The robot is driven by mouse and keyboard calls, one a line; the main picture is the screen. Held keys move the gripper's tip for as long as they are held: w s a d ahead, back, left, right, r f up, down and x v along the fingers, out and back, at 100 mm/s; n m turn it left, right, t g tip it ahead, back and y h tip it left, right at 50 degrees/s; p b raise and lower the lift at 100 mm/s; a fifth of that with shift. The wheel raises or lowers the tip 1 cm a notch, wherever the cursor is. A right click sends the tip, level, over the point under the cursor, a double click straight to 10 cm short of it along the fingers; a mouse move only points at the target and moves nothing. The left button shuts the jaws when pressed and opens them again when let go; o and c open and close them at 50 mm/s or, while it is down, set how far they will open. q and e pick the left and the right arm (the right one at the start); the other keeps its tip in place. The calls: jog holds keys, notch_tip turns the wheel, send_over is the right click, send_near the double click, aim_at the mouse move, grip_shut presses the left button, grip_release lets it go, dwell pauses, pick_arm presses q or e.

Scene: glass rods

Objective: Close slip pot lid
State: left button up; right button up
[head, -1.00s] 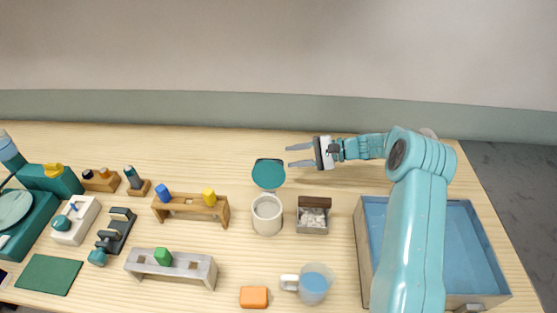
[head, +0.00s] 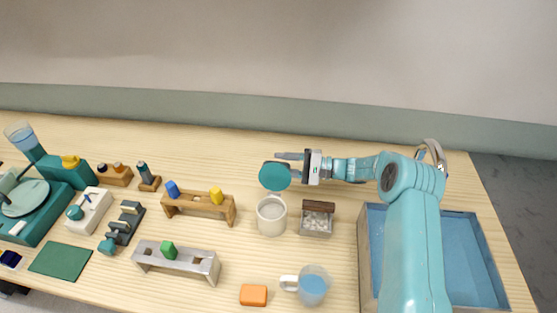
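The slip pot (head: 271,217) is a white round pot near the middle of the bench. Its teal lid (head: 275,176) is hinged at the back of the rim and stands raised, so the pot's mouth is uncovered. My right gripper (head: 283,164) reaches in from the right, with its grey fingers pointing left behind the lid. One finger shows at the lid's upper right; the other is partly hidden by the lid. A gap shows between the fingers, and I cannot tell whether they touch the lid. My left gripper is not in view.
A small box of pale pieces (head: 316,220) stands right of the pot. A blue-lined tray (head: 470,255) lies under my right arm. A wooden rack (head: 200,205), a grey rack (head: 176,262), a jug (head: 313,286) and an orange block (head: 253,295) stand around.

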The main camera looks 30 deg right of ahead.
jog(key=shift+w+a+r, duration=0.15)
jog(key=shift+w+a, duration=0.15)
jog(key=shift+a, duration=0.2)
jog(key=shift+w+a, duration=0.15)
jog(key=shift+w, duration=0.05)
jog(key=shift+w+a+f, duration=0.25)
jog(key=shift+w+f, duration=0.05)
jog(key=shift+w, duration=0.05)
jog(key=shift+s+r, duration=0.1)
jog(key=shift+s, duration=0.05)
jog(key=shift+c, duration=1)
jog(key=shift+s+d, duration=0.1)
jog(key=c, duration=0.5)
grip_shut()
jog(key=shift+d+r, duration=0.1)
